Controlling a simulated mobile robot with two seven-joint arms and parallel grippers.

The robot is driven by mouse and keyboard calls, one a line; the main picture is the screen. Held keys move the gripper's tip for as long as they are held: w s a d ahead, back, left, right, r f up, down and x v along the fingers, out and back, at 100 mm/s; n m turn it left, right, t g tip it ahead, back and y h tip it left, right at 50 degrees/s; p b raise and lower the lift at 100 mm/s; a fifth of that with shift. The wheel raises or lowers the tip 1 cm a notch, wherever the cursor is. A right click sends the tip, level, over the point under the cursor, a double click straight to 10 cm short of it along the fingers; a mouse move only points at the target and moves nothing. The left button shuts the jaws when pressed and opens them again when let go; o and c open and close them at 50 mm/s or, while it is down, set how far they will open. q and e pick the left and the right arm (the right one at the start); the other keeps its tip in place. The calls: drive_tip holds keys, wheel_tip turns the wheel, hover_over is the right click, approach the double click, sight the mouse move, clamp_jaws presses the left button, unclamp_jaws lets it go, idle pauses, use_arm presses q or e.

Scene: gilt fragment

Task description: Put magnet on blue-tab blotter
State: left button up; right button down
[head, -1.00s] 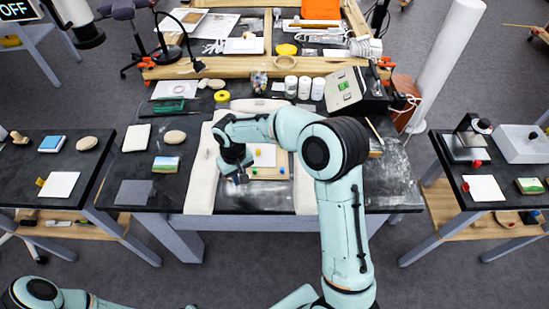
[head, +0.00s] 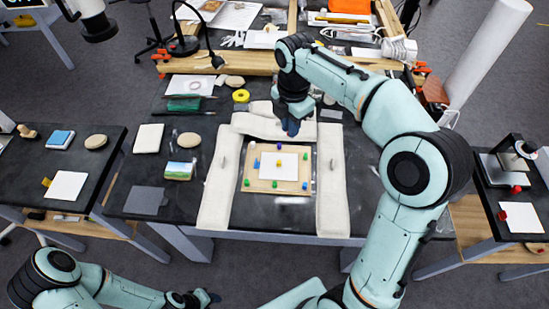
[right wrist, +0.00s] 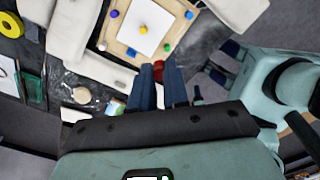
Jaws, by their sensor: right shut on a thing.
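My right gripper (head: 291,127) hangs over the back edge of a wooden board, pointing down. In the right wrist view its dark blue fingers (right wrist: 160,90) are shut on a small red thing (right wrist: 158,68), which looks like a magnet. The board (head: 250,185) carries a white blotter (head: 268,174), with a yellow piece (head: 279,163) on its middle. A blue piece (head: 256,163) sits just left of the blotter; I cannot tell whether it is a tab. Other coloured pieces stand around the blotter. My left gripper (head: 205,298) is low at the front, its jaws unclear.
Long pale cushions (head: 333,190) flank the board, and another lies behind it. White cards with a yellow tab (head: 67,186) and a red tab (head: 522,217) lie on the left and right side tables. Dark tabletop is clear in front of the board.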

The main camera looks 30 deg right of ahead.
drive_tip(key=shift+s+d+f, duration=0.1)
drive_tip(key=shift+f, duration=0.1)
drive_tip(key=b, duration=0.2)
hover_over(288, 174)
drive_tip(key=shift+n, duration=0.3)
wheel_tip(288, 174, down, 15)
drive_tip(key=shift+r, duration=0.2)
use_arm(q)
drive_tip(key=shift+s+f+b, duration=0.3)
drive_tip(key=shift+s+f, duration=1.35)
drive_tip(key=shift+f, duration=0.05)
use_arm(e)
drive_tip(key=shift+f, duration=2.3)
drive_tip(key=shift+f, duration=0.1)
drive_tip(key=shift+f, duration=0.15)
drive_tip(key=c, duration=1.1)
unclamp_jaws()
use_arm(q)
drive_tip(key=shift+s+f, duration=0.1)
